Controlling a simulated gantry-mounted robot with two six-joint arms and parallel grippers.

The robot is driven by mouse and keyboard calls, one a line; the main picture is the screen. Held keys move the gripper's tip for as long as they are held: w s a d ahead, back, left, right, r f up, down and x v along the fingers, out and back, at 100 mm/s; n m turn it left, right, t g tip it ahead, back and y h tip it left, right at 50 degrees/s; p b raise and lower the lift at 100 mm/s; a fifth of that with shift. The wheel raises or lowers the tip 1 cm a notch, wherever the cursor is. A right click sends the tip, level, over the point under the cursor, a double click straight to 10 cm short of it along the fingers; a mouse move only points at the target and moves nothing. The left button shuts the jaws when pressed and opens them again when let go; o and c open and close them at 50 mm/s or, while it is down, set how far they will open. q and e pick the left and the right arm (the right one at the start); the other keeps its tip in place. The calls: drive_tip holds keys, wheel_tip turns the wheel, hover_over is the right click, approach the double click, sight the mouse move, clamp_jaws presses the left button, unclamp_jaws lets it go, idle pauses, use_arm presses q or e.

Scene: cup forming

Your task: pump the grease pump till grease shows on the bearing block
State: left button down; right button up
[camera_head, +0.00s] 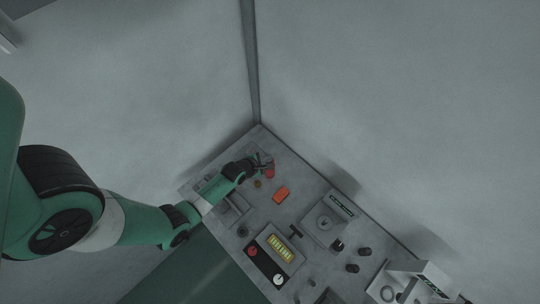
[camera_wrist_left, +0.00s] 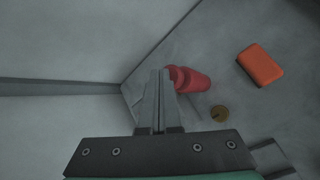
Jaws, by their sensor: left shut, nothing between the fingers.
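My left gripper (camera_head: 262,162) is at the far corner of the table, beside a red rounded thing (camera_head: 270,173), which may be the grease pump. In the left wrist view my left gripper (camera_wrist_left: 160,78) has its fingers together with nothing between them. The red thing (camera_wrist_left: 194,82) shows just right of the fingertips and is partly hidden behind them. I cannot tell whether they touch. I cannot make out which thing is the bearing block, and no grease can be made out. My right gripper is not in view.
An orange block (camera_head: 280,195) and a small brass disc (camera_head: 257,184) lie near the red thing. A panel with yellow parts (camera_head: 281,248), a grey machine (camera_head: 327,222), several dark knobs and a white device (camera_head: 428,277) stand nearer. Walls border the far corner.

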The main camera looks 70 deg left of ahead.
use_arm(q)
drive_tip(key=shift+r+p, duration=0.35)
drive_tip(key=shift+r, duration=0.25)
wheel_tip(320, 180, up, 5)
drive_tip(key=p, duration=0.5)
drive_tip(key=shift+r, duration=0.1)
idle(0.5)
